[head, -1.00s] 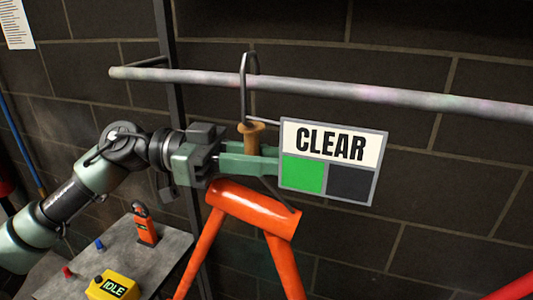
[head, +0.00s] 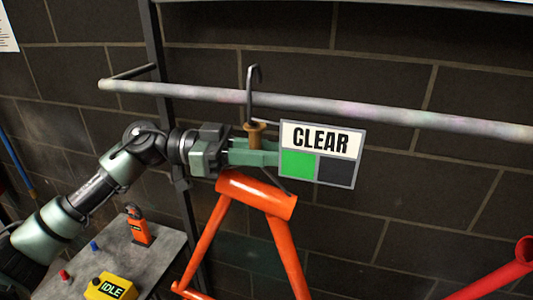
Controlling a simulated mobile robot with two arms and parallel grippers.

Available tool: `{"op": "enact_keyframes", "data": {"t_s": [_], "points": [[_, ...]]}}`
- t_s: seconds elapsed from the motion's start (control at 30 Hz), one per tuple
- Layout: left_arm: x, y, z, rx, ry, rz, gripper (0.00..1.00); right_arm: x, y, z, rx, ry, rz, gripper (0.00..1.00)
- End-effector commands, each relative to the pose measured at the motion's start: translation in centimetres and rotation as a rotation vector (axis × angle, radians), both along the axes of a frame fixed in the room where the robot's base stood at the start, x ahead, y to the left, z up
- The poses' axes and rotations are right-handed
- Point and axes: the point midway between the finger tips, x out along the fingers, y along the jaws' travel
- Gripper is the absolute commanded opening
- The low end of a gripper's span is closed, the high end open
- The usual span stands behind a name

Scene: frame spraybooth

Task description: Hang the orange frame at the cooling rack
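The orange frame (head: 256,197) hangs below my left gripper (head: 262,152) in the head view, its tubes running down out of the picture. A dark wire hook (head: 249,92) with a brown grip piece (head: 254,134) rises above it. My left gripper is shut around the hook just at or below the brown piece. The hook's shank passes in front of the grey rail (head: 390,116) of the cooling rack, and its bent top stands above the rail. I cannot tell whether the hook touches the rail. My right gripper is not in view.
A CLEAR sign (head: 320,141) with a lit green panel covers part of the gripper's right side. A dark rack post (head: 158,60) stands at left. A grey table (head: 165,257) holds a yellow IDLE box (head: 111,288) and an orange device (head: 139,230). A red tube (head: 500,272) is at lower right.

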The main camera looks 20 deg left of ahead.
Motion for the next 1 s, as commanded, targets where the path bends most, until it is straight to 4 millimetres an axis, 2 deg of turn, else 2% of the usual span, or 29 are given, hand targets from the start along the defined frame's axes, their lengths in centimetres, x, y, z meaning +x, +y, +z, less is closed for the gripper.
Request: {"op": "enact_keyframes", "data": {"t_s": [0.03,0.17,0.6,1.0], "points": [[0.4,0.1,0.6,-0.008,-0.008,0.003,0.00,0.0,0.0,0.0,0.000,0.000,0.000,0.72],[1.2,0.0,0.6,-0.007,-0.009,0.002,0.00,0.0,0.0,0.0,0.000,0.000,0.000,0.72],[1.0,0.0,-2.0,-0.006,-0.007,0.002,0.00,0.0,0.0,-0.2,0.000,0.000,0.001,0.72],[1.0,0.0,-2.6,-0.006,-0.008,0.002,0.00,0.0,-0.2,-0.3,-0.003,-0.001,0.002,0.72]]}}
